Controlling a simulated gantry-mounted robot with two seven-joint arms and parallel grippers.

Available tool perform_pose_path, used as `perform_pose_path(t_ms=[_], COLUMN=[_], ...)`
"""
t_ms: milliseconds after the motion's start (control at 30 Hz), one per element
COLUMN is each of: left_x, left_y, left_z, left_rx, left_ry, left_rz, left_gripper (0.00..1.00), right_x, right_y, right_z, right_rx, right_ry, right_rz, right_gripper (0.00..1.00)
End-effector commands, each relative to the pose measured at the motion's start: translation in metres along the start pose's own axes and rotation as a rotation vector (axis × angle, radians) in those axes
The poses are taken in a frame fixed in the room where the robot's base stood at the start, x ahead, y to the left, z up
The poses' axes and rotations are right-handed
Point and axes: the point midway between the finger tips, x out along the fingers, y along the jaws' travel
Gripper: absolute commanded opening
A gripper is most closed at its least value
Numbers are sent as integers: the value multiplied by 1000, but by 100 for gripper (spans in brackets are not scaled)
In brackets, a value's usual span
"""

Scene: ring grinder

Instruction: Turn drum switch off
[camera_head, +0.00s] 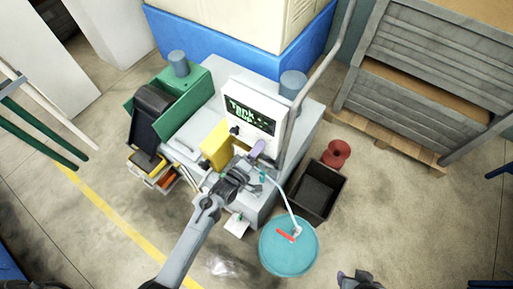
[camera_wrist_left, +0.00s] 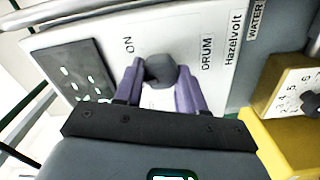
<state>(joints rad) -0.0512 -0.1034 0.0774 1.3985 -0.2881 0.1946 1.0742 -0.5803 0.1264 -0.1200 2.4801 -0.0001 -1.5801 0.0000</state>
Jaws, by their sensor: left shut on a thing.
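The drum switch is a dark round knob (camera_wrist_left: 160,70) on a white panel with the labels "ON", "DRUM" and "Hazelvolt", seen in the left wrist view. My left gripper (camera_wrist_left: 160,82) has its two purple fingers shut on the knob, one on each side. In the head view my left gripper (camera_head: 248,148) reaches the lower part of the white control panel (camera_head: 275,104), under its dark display. The knob is largely hidden there by the gripper. My right gripper (camera_head: 358,280) shows only partly at the bottom edge, and its jaws are unclear.
A yellow box (camera_head: 216,145) with a numbered dial (camera_wrist_left: 305,92) sits beside the panel. A grey post (camera_head: 291,130) rises close on the other side. A teal round container (camera_head: 289,246), a black bin (camera_head: 317,190) and a red spool (camera_head: 336,153) stand on the floor to the right.

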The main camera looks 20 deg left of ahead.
Motion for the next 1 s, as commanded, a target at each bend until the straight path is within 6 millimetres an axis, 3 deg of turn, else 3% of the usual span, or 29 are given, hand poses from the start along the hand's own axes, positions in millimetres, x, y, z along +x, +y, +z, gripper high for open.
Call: perform_pose_path(t_ms=[500, 1000], left_x=[0, 0], left_y=[1, -1], left_z=[0, 1], left_rx=[-387, -483], left_ry=[0, -1], left_rz=[0, 1], left_gripper=[9, 9], right_x=[-14, -17], right_y=[0, -2], right_z=[-5, -6], right_rx=[4, 9], right_ry=[0, 1], right_rz=[-3, -7], right_gripper=[43, 43])
